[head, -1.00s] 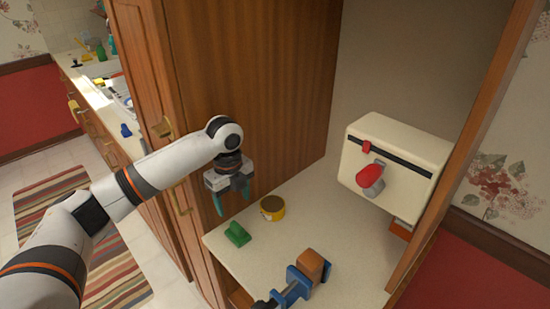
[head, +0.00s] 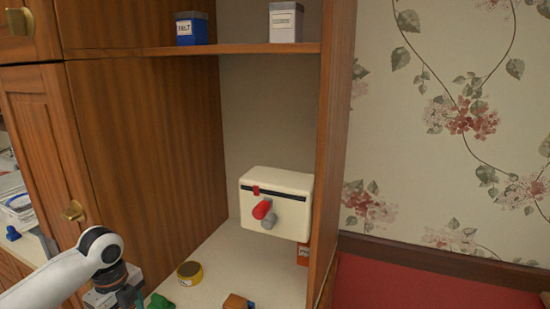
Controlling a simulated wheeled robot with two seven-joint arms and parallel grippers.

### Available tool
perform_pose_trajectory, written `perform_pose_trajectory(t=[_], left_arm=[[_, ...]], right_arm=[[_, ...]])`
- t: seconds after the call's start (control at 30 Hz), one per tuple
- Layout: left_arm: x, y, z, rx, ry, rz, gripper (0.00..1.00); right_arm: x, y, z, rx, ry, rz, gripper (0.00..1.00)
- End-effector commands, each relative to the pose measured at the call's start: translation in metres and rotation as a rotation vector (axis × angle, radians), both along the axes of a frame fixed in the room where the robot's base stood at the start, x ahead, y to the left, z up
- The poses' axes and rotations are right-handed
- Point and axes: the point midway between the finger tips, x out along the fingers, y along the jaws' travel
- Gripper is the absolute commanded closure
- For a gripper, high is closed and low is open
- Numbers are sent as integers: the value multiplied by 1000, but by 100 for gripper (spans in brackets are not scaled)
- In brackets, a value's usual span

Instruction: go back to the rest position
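My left arm comes in at the lower left of the head view. Its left gripper (head: 128,299) is at the bottom edge, partly cut off, with a teal finger showing. It is beside the cabinet's open shelf, left of a green object (head: 160,301). The frame cuts off the fingertips, so I cannot tell whether it is open or shut. My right gripper is not in view.
A yellow tin (head: 189,273) and an orange-brown block (head: 236,301) are nearer. Blue (head: 191,28) and grey (head: 285,22) canisters stand above. Wooden walls (head: 140,150) flank the shelf.

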Motion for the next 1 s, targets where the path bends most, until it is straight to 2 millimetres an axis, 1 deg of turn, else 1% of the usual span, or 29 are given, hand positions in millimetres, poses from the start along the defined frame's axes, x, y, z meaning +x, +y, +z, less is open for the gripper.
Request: perform_pose_trajectory(t=[0.03,0.07,0.27,0.3,0.37,0.47,0.57,0.67,0.77,0.87,0.9,0.97,1.0], left_arm=[[-1,6,1,6,0,9,33],[-2,11,2,13,-1,17,33],[-8,45,7,53,0,69,33],[-9,51,4,58,-1,88,33],[-5,57,-10,57,-18,150,33],[1,74,-30,61,-51,264,33],[5,95,-54,73,-91,389,33],[7,122,-81,92,-136,525,33],[2,156,-113,124,-192,676,33],[-13,202,-152,175,-262,848,33],[-23,225,-169,202,-297,920,33],[-43,260,-192,244,-355,1021,33],[-58,282,-207,273,-394,1079,33]], right_arm=[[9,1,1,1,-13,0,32],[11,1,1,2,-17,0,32],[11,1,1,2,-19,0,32],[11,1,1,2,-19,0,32],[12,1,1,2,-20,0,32],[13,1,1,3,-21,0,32],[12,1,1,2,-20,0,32],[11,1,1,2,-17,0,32],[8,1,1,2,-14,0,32],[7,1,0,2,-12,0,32],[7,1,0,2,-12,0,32],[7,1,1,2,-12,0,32],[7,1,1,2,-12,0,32]])
